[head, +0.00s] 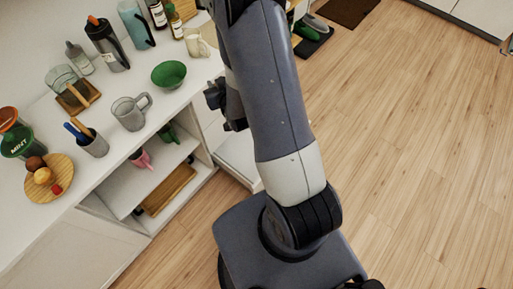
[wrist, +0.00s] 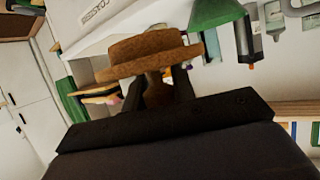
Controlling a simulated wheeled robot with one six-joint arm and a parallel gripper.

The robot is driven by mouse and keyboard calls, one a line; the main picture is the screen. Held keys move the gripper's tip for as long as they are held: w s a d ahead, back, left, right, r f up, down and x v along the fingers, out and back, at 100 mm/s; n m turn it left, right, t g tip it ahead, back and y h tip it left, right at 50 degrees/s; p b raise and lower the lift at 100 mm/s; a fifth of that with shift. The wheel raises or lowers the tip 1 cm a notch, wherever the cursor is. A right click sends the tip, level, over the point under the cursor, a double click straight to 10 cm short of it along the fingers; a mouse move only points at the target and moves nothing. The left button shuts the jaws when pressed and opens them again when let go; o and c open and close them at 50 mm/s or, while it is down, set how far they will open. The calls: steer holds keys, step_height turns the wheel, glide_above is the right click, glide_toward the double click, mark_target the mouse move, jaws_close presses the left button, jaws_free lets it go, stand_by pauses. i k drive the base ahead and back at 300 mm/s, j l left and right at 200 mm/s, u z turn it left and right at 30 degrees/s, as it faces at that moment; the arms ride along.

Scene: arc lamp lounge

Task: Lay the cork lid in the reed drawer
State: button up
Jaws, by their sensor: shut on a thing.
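The cork lid (wrist: 150,53) is brown and round with a stepped rim. It is held between the dark fingers of my gripper (wrist: 158,90) in the wrist view, tilted a little. In the head view my gripper (head: 226,105) is a dark shape left of my arm, beside the white counter's end; the lid does not show there. A white, drawer-like surface (head: 238,158) shows low beside my arm, mostly hidden. I cannot tell whether it is the reed drawer.
The white counter (head: 115,85) carries a green bowl (head: 169,74), a glass mug (head: 131,112), a wooden plate (head: 62,178) and several bottles. The wood floor (head: 410,150) at right is clear.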

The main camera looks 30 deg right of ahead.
mark_target(253, 170)
steer(key=k+l+u, duration=0.15)
steer(key=l, duration=0.25)
steer(key=l+u, duration=0.1)
steer(key=l, duration=0.3)
steer(key=k+l+u, duration=0.15)
steer(key=l, duration=0.2)
steer(key=k+l+u, duration=0.1)
steer(key=l, duration=0.25)
steer(key=i+l+u, duration=0.25)
steer(key=l, duration=0.4)
steer(key=i+l+u, duration=0.15)
steer(key=i+l, duration=0.15)
